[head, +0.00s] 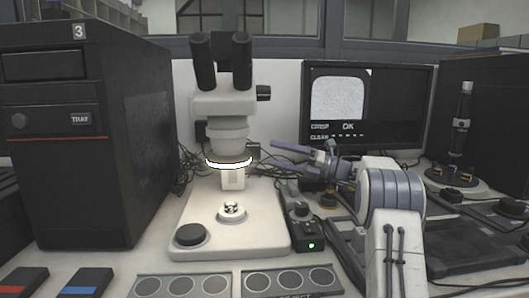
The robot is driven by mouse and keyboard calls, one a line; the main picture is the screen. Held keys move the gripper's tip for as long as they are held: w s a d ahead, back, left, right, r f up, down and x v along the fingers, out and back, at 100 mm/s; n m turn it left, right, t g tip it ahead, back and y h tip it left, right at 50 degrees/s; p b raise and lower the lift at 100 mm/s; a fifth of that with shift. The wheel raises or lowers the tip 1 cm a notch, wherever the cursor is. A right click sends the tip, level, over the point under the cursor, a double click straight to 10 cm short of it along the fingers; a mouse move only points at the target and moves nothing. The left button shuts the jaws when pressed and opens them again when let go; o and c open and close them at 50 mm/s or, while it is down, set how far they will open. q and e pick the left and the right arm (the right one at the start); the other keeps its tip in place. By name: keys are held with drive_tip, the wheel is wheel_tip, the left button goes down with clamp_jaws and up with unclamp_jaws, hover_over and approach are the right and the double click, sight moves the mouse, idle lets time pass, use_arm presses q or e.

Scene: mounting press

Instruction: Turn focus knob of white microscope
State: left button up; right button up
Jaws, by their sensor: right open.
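The white microscope (222,107) stands upright left of the middle, on a broad pale base (255,233). It has two black eyepieces and a lit ring under its lens. A dark knob (264,92) sticks out on the right side of its head. Lower down, a dark knob (253,148) shows to the right of the lens body and another (201,132) to its left; I cannot tell for sure which is the focus knob. My right gripper (279,155) is open, its fingers pointing left towards the lower right knob, apparently a little apart from it. My left gripper is out of view.
A black cabinet (140,130) stands close on the left. A small control box (302,217) sits right of the base, below my right gripper. A monitor (405,110) and cables are behind. Trays with round wells (182,285) lie in front.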

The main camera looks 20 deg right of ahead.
sight(259, 150)
drive_tip(key=shift+v, duration=2.4)
drive_tip(key=shift+a, duration=0.1)
drive_tip(key=x, duration=1)
drive_tip(key=shift+w+a+r, duration=0.2)
drive_tip(key=shift+r, duration=0.1)
drive_tip(key=shift+f+m+p, duration=0.2)
drive_tip(key=shift+m+p, duration=0.1)
drive_tip(key=shift+p, duration=0.1)
